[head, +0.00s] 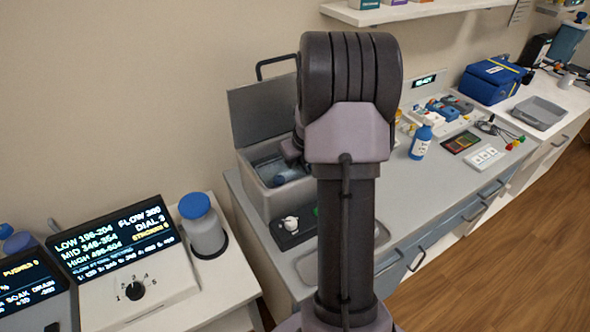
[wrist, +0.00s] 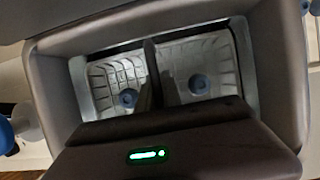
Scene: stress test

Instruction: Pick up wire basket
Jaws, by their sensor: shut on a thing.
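The wire basket (wrist: 120,80) shows in the wrist view as pale ribbed mesh inside a metal-walled tub. A dark bar crosses between its two visible portions, and a round blue thing shows in each. In the head view, the open grey tub (head: 262,192) stands left of my arm with its lid raised. My gripper (head: 291,151) is at the tub's right side, mostly hidden behind my arm. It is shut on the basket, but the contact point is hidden. I cannot tell whether the basket is raised off the tub floor.
The raised lid (head: 262,108) stands behind the tub. A blue-capped jar (head: 203,226) and a display unit (head: 130,262) are at left. A blue-capped bottle (head: 421,142), a small rack and a blue bag (head: 492,80) stand right.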

